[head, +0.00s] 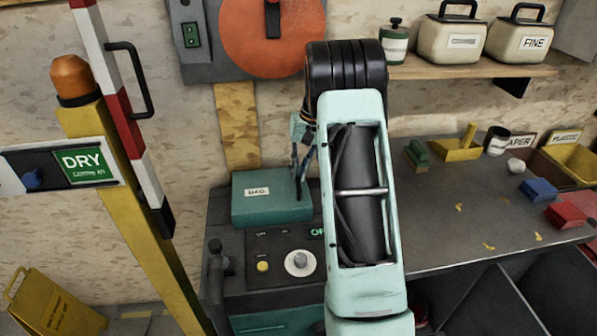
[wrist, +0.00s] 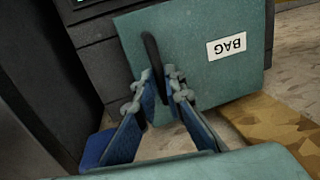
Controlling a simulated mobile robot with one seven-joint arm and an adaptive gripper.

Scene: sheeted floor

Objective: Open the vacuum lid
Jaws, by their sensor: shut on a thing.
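The vacuum lid is a teal block with a white BAG label (head: 245,210), on top of the dark vacuum body (head: 240,290). It looks closed and flat in the head view. In the wrist view the lid (wrist: 200,60) fills the upper middle, its label upside down. A thin dark handle (wrist: 151,50) stands on the lid. My gripper (wrist: 158,82) has its two blue fingers around this handle, shut on it. In the head view my gripper (head: 299,168) is at the lid's right end, and my arm hides part of the vacuum's right side.
The vacuum's panel has a yellow button (head: 262,267) and a round knob (head: 300,262). A yellow post with a red-and-white barrier arm (head: 118,110) stands at left. A workbench (head: 450,220) with brushes and blocks is at right, below a shelf (head: 455,70) of canisters.

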